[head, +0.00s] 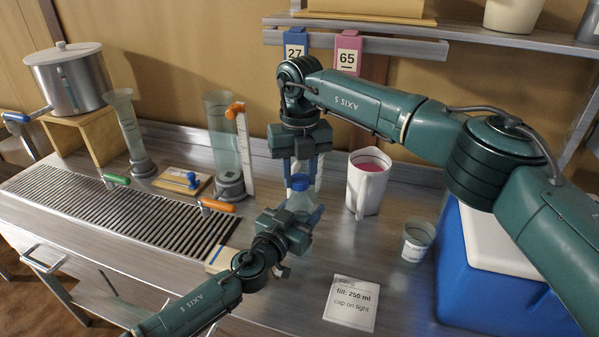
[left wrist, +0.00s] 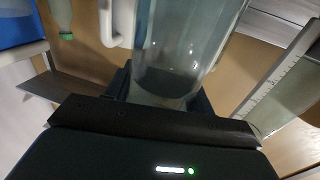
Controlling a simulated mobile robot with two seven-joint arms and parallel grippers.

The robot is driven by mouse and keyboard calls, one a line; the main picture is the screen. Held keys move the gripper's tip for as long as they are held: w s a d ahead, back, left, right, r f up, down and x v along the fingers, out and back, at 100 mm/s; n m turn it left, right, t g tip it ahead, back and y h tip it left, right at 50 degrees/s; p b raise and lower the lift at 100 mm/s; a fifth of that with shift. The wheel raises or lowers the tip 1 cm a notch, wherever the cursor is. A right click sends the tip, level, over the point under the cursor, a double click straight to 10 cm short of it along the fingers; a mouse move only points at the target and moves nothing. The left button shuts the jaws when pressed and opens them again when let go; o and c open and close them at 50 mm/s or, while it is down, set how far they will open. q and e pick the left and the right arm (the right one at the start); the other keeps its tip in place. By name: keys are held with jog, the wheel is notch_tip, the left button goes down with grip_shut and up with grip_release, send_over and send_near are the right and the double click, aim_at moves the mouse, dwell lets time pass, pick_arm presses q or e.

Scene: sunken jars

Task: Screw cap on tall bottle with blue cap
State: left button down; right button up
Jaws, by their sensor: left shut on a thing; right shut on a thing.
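My left gripper (head: 290,219) is shut around the bottle's body from the front left. In the left wrist view the clear bottle (left wrist: 188,45) is between the left gripper's jaws. My right gripper (head: 301,175) comes from above, with its fingers pointing down at both sides of the blue cap, and is shut on it. The jaws hide part of the bottle.
A white jug (head: 369,185) with pink contents and a small cup (head: 417,241) stand to the right. A blue cooler (head: 500,285) is at far right. Glass cylinders (head: 222,150) and a slatted drain (head: 120,213) lie left. A printed card (head: 352,303) lies in front.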

jog(key=shift+m, duration=1.2)
jog(key=o, duration=1.1)
jog(key=shift+c, duration=0.2)
jog(key=shift+r, duration=0.1)
notch_tip(320, 180, up, 4)
jog(key=shift+r, duration=0.15)
jog(key=shift+c, duration=0.3)
